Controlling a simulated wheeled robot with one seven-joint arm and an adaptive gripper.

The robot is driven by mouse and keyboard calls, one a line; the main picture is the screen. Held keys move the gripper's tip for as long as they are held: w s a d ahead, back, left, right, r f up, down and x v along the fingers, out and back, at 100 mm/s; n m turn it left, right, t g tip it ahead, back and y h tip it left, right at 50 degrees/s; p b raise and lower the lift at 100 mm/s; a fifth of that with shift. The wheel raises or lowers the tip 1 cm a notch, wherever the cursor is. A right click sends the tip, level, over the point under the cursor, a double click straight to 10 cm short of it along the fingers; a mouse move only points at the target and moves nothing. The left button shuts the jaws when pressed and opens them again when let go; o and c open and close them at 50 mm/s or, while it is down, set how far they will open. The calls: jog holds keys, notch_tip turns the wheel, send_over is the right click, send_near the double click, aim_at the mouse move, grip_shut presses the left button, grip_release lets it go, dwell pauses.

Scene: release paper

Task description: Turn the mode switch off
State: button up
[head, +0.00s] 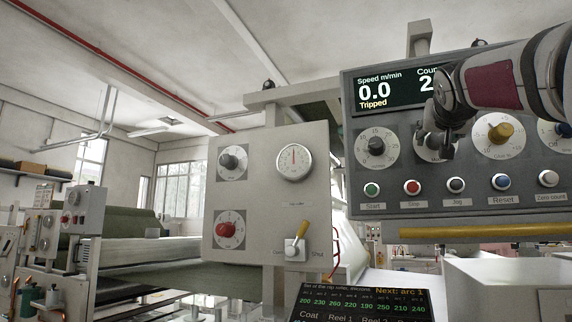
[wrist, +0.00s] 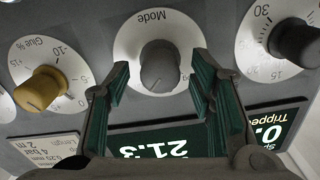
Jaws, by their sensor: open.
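The mode switch (wrist: 159,66) is a grey round knob on a white dial marked "Mode" in the wrist view, which shows the panel upside down. Its pointer position is hard to read. My gripper (wrist: 162,76) is open, with one green-padded finger on each side of the knob. The fingers look close to the knob, but a gap shows on both sides. In the head view my gripper (head: 437,143) is in front of the panel and hides most of this switch.
The grey control panel (head: 400,203) carries a black-knobbed speed dial (head: 376,146), a yellow glue knob (head: 501,133) and a row of push buttons below. Its display (head: 385,92) reads 0.0 and "Tripped". A beige panel (head: 265,140) with a red knob (head: 227,230) stands to the left.

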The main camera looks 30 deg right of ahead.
jog(key=shift+w+d, duration=0.2)
jog(key=shift+c, duration=0.6)
jog(key=c, duration=1.1)
jog(key=shift+o, duration=0.2)
jog(key=shift+n, duration=0.3)
jog(key=n+p, duration=0.2)
jog(key=n, duration=0.2)
jog(key=shift+n+p, duration=1)
jog(key=shift+n, duration=1.1)
